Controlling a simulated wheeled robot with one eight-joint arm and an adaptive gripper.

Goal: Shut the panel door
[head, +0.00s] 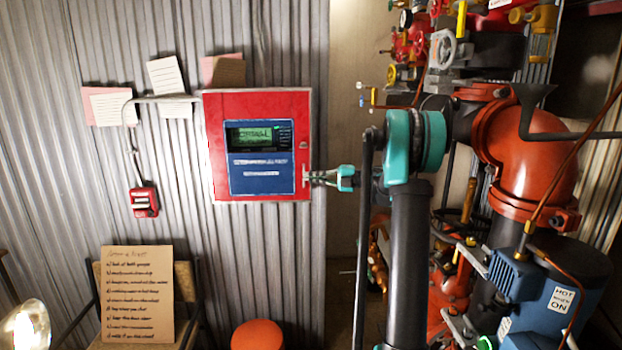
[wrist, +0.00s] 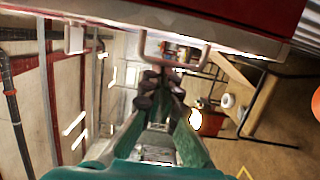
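The red panel (head: 213,142) is on the corrugated wall, with a blue face and a lit green display (head: 258,136). Its door looks closed or nearly so; I cannot tell whether a gap remains. A small metal handle (head: 305,179) is at its lower right edge. In the wrist view, the handle is a U-shaped bar (wrist: 206,56) below the red door (wrist: 225,18). My gripper (head: 312,179) reaches in from the right, its tips at the handle. In the wrist view, the dark fingertips (wrist: 161,83) are close together by the bar; whether they grip it is unclear.
Red pipes (head: 530,150), valves and a blue motor (head: 540,285) crowd the right side. A small red call box (head: 144,201) and paper notes (head: 168,75) are on the wall. A chair holding a written board (head: 137,295) and a red stool (head: 257,334) stand below.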

